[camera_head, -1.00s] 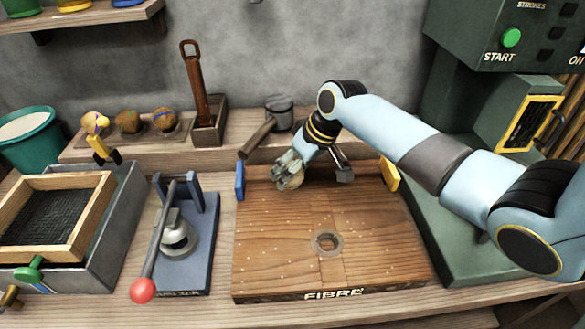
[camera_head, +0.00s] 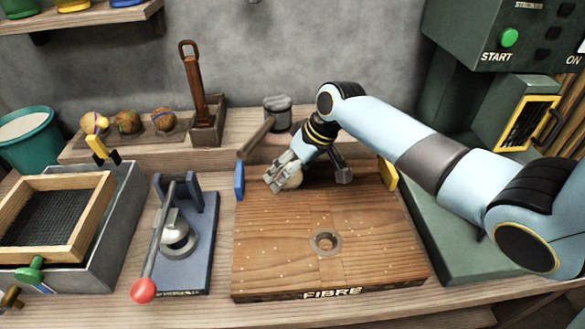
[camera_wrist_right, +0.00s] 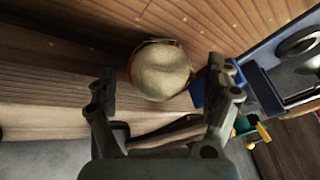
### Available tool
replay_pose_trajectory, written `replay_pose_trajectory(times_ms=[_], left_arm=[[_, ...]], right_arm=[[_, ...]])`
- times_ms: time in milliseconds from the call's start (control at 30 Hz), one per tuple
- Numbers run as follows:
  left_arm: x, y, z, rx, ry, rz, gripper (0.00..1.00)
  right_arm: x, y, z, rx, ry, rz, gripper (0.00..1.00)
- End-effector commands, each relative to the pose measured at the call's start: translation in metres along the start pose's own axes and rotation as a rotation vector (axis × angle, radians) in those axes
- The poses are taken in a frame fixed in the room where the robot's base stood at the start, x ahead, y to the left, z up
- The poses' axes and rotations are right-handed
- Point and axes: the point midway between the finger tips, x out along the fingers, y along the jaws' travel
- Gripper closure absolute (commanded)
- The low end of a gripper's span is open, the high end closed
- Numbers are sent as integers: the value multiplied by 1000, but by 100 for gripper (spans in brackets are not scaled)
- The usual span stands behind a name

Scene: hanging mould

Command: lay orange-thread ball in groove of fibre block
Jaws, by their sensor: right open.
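The fibre block (camera_head: 325,270) is a broad wooden board labelled FIBRE, with a round metal-rimmed hole. A pale tan ball (camera_head: 292,178) is at its back left, partly hidden by my right gripper (camera_head: 282,181). In the right wrist view the ball (camera_wrist_right: 161,70) sits against wood, with a strip of orange at its upper edge. My right gripper (camera_wrist_right: 163,90) is open, its fingers apart on either side, with gaps to the ball. Whether the ball lies in the groove is hard to tell. My left gripper is not in view.
Several tools stand around the block. A mallet (camera_head: 256,137) lies behind it, and a blue lever press (camera_head: 180,245) stands at its left. Other thread balls (camera_head: 128,121) sit on the back-left ledge. A green machine (camera_head: 470,235) is at the right. The block's front is clear.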

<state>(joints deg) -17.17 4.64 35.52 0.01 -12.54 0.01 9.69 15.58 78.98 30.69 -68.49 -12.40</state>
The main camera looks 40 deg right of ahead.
Motion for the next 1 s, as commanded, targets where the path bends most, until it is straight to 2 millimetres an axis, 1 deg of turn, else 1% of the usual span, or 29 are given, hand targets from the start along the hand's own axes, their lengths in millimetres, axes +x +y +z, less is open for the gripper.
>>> replay_pose_trajectory(times_ms=[67, 167, 267, 400, 500, 600, 700, 800, 1000], left_arm=[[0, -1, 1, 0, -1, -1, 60], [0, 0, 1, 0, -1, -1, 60], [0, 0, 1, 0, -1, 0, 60], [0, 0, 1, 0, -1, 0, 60], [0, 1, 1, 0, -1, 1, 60], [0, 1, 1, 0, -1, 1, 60], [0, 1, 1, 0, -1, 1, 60], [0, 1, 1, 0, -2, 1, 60], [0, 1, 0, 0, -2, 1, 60]], right_arm=[[-3, 1, 0, 0, 0, 1, 15], [-14, 1, 0, -2, 3, 2, 15], [-34, 1, 0, -5, 2, 4, 15], [-67, 1, 0, -5, 2, 4, 15], [-88, 1, 0, -4, 2, 3, 15], [-104, 1, 0, -2, 2, 3, 15], [-114, 1, 0, -2, 1, 2, 15], [-119, 0, 0, 0, 0, 0, 15], [-120, 0, 0, 0, 0, 0, 15]])
